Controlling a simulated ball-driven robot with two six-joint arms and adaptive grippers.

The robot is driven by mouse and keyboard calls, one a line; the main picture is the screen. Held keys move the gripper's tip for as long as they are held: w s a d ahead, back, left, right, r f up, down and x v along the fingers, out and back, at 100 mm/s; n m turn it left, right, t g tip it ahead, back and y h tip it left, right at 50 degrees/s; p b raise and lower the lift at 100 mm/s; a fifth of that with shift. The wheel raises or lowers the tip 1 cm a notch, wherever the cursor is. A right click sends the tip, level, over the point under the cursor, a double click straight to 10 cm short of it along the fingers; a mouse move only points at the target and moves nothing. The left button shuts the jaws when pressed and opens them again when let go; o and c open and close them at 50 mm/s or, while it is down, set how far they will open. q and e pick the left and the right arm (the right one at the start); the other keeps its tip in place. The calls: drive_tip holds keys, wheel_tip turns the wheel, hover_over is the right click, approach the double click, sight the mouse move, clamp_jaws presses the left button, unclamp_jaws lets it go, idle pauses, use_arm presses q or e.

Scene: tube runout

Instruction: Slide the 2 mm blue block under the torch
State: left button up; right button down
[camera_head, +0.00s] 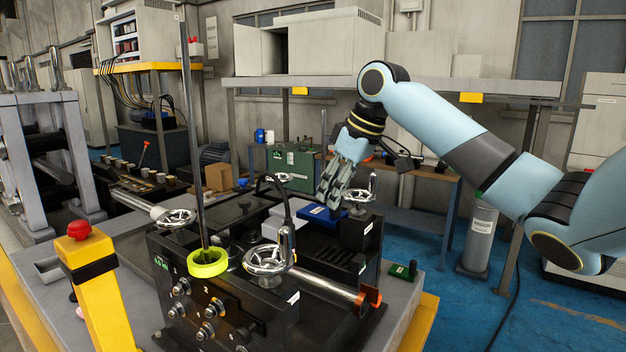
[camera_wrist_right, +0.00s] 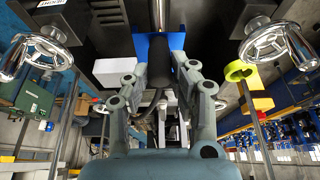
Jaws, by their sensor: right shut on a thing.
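The blue block (camera_head: 318,215) is a flat plate on the black machine top, on the right side of its far half. It also shows in the wrist view (camera_wrist_right: 143,45), with a black round handle (camera_wrist_right: 160,66) standing from it. My right gripper (camera_head: 329,196) points down at the block, its fingers closed around the handle. I cannot tell whether the block touches the surface below. What looks like the torch (camera_head: 286,240) is a metal cylinder with a black hose, left of and nearer than the block. Its lower end is hidden behind a handwheel. My left gripper is out of view.
Chrome handwheels (camera_head: 268,260) stand around the machine top. A yellow-green ring (camera_head: 207,263) surrounds a tall rod at the left. A green block with a black knob (camera_head: 411,267) lies on the grey table at right. A white box (camera_wrist_right: 117,72) shows beside the fingers.

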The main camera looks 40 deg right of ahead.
sight(337, 216)
drive_tip(key=shift+w, duration=0.15)
drive_tip(key=shift+s+r, duration=0.15)
drive_tip(key=shift+s, duration=0.05)
drive_tip(key=shift+s+r, duration=0.1)
drive_tip(key=shift+s, duration=0.15)
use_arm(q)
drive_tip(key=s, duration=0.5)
use_arm(e)
drive_tip(key=shift+w, duration=0.1)
wheel_tip(337, 216, down, 4)
drive_tip(key=shift+f+b, duration=0.1)
drive_tip(key=shift+b, duration=0.65)
wheel_tip(337, 216, down, 8)
drive_tip(key=b, duration=0.2)
drive_tip(key=shift+f+b, duration=0.2)
drive_tip(key=shift+b, duration=0.1)
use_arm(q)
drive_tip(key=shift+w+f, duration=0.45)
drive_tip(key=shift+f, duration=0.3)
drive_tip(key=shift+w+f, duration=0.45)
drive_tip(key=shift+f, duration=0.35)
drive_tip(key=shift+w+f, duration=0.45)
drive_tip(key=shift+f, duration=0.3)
use_arm(e)
drive_tip(key=shift+f, duration=0.7)
drive_tip(key=shift+f, duration=0.1)
